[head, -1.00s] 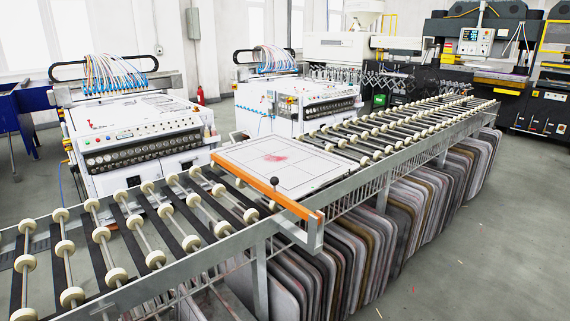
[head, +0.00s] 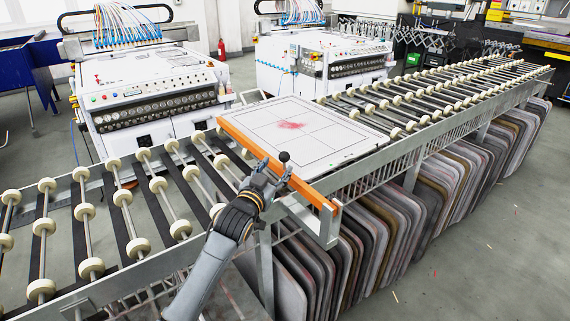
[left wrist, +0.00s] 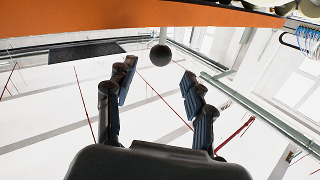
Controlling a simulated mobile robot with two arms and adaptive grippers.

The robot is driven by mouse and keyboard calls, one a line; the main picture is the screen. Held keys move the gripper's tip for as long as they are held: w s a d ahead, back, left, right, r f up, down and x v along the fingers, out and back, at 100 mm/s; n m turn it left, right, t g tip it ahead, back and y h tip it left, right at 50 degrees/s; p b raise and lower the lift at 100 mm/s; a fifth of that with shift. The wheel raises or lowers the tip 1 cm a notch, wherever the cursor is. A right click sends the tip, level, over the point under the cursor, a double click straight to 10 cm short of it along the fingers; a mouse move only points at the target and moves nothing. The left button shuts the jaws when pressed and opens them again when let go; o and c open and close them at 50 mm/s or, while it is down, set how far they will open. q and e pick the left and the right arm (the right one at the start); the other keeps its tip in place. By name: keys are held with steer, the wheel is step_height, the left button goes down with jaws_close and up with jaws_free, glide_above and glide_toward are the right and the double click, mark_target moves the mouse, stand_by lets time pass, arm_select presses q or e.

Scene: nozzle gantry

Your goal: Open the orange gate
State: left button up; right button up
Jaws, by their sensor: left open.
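The orange gate (head: 265,158) is a long bar lying across the roller conveyor, against the near-left edge of a white panel (head: 295,130). A black ball knob (head: 284,157) stands on a short stem on the gate. My left gripper (head: 272,176) is open just in front of the knob, at the gate's near side. In the left wrist view the knob (left wrist: 161,55) shows just beyond and between the two spread fingertips (left wrist: 157,72), and the orange bar (left wrist: 140,15) crosses the top. I cannot tell whether the fingers touch the knob. My right gripper is out of view.
The roller conveyor (head: 140,245) runs from lower left to upper right, with metal side rails. Several flat panels (head: 420,195) stand stacked beneath it. Two white machines (head: 150,95) stand behind it. The floor (head: 480,260) at the right is clear.

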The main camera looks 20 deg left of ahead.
mark_target(282, 160)
arm_select(q)
steer(key=w+b, duration=0.1)
steer(key=w, duration=0.1)
steer(key=w+b, duration=0.2)
steer(key=w, duration=0.1)
steer(key=shift+w+d+f, duration=0.2)
steer(key=shift+w+d, duration=0.05)
steer(key=shift+w, duration=0.1)
steer(key=shift+w+b, duration=0.5)
steer(key=shift+w, duration=0.15)
steer(key=shift+r, duration=0.2)
steer(key=c, duration=1)
steer(key=shift+w, duration=0.1)
jaws_close()
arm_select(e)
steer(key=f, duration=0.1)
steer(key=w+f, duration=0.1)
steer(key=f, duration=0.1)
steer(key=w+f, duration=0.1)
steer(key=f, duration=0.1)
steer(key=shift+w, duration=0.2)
